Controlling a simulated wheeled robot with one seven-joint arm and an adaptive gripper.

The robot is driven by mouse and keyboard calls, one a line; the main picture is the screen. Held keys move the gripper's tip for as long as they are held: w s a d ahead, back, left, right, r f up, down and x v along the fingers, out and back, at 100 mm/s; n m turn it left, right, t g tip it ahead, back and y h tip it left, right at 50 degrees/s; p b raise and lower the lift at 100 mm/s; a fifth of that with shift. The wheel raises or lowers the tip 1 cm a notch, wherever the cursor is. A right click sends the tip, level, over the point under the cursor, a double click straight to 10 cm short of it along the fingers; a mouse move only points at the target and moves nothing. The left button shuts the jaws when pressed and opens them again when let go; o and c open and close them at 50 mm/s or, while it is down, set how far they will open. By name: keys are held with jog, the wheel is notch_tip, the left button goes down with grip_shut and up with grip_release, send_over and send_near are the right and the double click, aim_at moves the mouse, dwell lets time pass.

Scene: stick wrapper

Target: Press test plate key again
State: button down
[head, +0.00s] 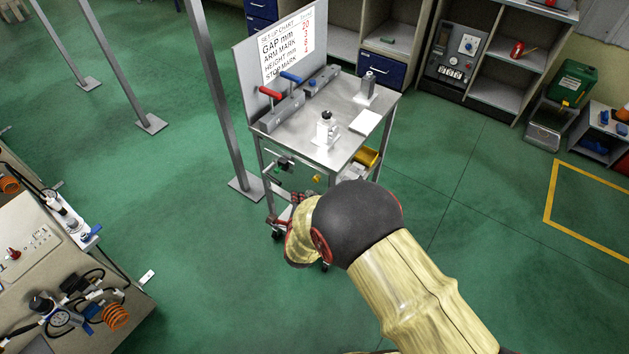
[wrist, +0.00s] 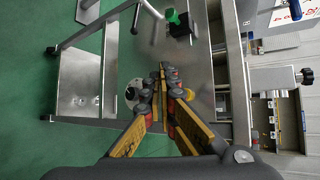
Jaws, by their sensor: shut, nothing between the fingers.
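My gripper (wrist: 162,72) is shut, its two fingers meeting in the middle of the wrist view with nothing between them. In the head view only a little of it (head: 299,198) shows past my arm, low in front of the metal trolley (head: 343,95). A flat white plate (head: 366,122) lies on the trolley top at the right. I cannot tell which part is the test plate key. A round pale part (wrist: 133,92) shows just left of the fingers in the wrist view, partly hidden by them.
The trolley top carries a red lever (head: 270,93), a blue lever (head: 291,77) and a white bottle-like device (head: 326,130). A set-up chart (head: 287,46) stands behind. A grey post (head: 222,100) rises at the trolley's left.

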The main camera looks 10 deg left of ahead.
aim_at(315, 180)
jog(key=shift+w+d+b, duration=0.25)
jog(key=shift+w+d, duration=0.1)
jog(key=shift+w, duration=0.45)
jog(key=shift+w+d+b, duration=0.2)
jog(key=shift+w+d, duration=0.1)
jog(key=shift+w, duration=0.45)
jog(key=shift+w+d+b, duration=0.25)
jog(key=shift+w+d, duration=0.1)
jog(key=shift+w, duration=0.45)
jog(key=shift+w+d+b, duration=0.15)
jog(key=shift+w+b, duration=0.25)
jog(key=shift+w+d+b, duration=0.2)
jog(key=shift+w+b, duration=0.15)
jog(key=shift+w, duration=0.1)
dwell(0.4)
jog(key=shift+s, duration=0.1)
jog(key=shift+s+a, duration=0.35)
jog(key=shift+s, duration=0.4)
